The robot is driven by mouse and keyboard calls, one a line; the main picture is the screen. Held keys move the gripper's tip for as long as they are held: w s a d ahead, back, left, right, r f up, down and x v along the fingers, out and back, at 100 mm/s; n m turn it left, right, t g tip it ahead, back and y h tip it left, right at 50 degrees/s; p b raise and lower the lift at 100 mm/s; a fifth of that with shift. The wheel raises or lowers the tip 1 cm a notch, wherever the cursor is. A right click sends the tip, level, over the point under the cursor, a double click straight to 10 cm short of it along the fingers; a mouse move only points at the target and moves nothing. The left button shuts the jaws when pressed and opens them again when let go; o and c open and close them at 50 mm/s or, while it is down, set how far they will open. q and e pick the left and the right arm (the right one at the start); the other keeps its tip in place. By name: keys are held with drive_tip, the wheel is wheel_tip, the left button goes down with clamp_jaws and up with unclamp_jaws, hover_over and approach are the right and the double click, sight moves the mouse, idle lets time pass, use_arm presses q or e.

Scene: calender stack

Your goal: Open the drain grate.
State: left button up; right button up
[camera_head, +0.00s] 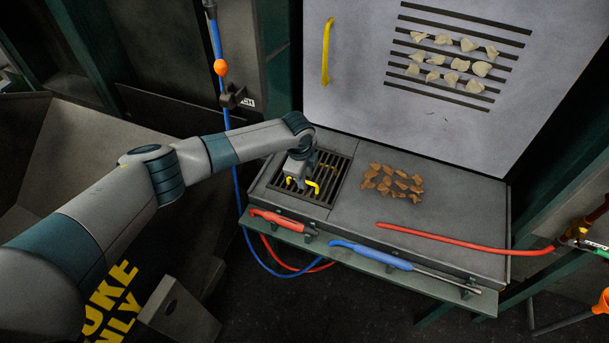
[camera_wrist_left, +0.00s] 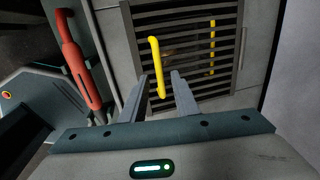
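The drain grate (camera_head: 336,186) is a dark barred square set in the left of the grey counter, and it looks flat in its frame. It fills the upper middle of the left wrist view (camera_wrist_left: 190,60). A yellow handle (camera_wrist_left: 157,65) stands on its near side in that view, and a second yellow handle (camera_wrist_left: 212,48) is farther right. My left gripper (camera_head: 299,183) is low over the grate. In the left wrist view its fingers (camera_wrist_left: 160,76) are apart, with the near handle between or just beyond the tips; contact cannot be told. My right gripper is out of view.
A red-handled tool (camera_head: 283,221) and a blue-handled tool (camera_head: 370,255) lie on the front ledge. Brown pieces (camera_head: 393,182) lie on the counter right of the grate. A red hose (camera_head: 465,240) crosses the right side. A pale panel with a yellow handle (camera_head: 327,52) stands behind.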

use_arm(q)
drive_tip(key=shift+f, duration=0.35)
clamp_jaws()
drive_tip(key=shift+w+r, duration=0.15)
